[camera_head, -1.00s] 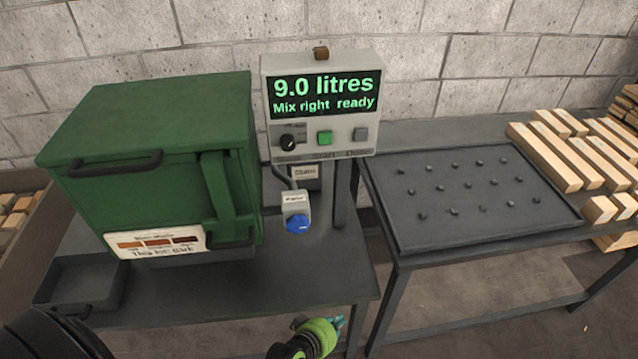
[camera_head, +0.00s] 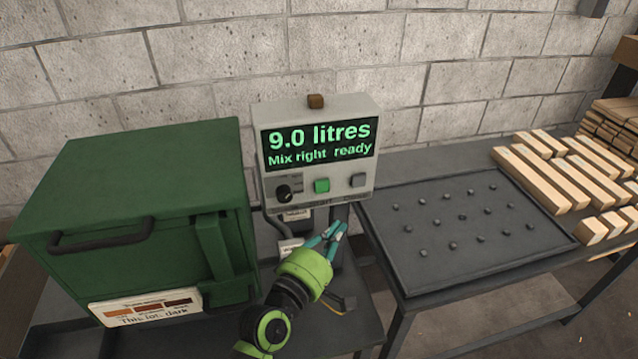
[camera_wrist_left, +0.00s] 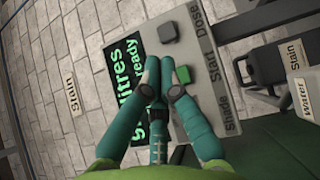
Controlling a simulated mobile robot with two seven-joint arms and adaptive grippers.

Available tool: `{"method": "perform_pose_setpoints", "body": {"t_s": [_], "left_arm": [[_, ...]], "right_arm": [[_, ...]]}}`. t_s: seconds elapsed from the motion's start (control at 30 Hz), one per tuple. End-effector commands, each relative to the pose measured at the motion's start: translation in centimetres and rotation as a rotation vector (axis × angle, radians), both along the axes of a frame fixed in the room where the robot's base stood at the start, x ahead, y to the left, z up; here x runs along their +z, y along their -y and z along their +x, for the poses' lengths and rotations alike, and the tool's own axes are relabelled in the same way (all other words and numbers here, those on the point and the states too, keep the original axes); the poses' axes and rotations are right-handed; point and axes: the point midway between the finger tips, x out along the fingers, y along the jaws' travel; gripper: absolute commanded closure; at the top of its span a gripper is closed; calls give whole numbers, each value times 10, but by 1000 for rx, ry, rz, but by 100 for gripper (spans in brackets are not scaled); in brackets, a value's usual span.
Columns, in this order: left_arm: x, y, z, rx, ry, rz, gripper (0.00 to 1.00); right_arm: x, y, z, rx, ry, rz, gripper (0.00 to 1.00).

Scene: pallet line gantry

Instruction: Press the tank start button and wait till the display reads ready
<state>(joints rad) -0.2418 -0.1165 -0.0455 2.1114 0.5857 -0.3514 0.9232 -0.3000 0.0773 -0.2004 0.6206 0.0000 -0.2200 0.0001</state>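The control box (camera_head: 260,190) has a lit display (camera_head: 318,144) reading "9.0 litres" and "Mix right ready". Below it are a dark Shade knob (camera_head: 284,193), the green Start button (camera_head: 322,186) and a grey Dose button (camera_head: 358,181). My left gripper (camera_head: 335,229) has its teal fingers drawn together, empty, just below and in front of the box. In the left wrist view the fingertips (camera_wrist_left: 157,70) appear beside the green Start button (camera_wrist_left: 183,75), seemingly apart from it, and overlap part of the display. My right gripper is not in view.
The green tank (camera_head: 150,190) with a black handle and shade label stands left of the box. A dark studded tray (camera_head: 460,245) lies on the right-hand table, with wooden blocks (camera_head: 550,175) beyond it. A block wall is behind.

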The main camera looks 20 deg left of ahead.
Motion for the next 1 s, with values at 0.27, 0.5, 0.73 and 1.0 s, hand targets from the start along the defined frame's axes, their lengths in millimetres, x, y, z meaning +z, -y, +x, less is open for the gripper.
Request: {"method": "perform_pose_setpoints", "body": {"t_s": [0.27, 0.5, 0.73, 1.0], "left_arm": [[1, 0, 0, 0, 2, -1, 100], [0, -6, 9, 1, 4, 2, 100], [-2, -23, 35, 1, 4, 3, 100], [0, -42, 62, 1, 1, 2, 100]], "right_arm": [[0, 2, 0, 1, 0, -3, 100], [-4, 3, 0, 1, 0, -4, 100], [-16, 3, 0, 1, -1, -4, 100], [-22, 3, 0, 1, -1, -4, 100]]}}
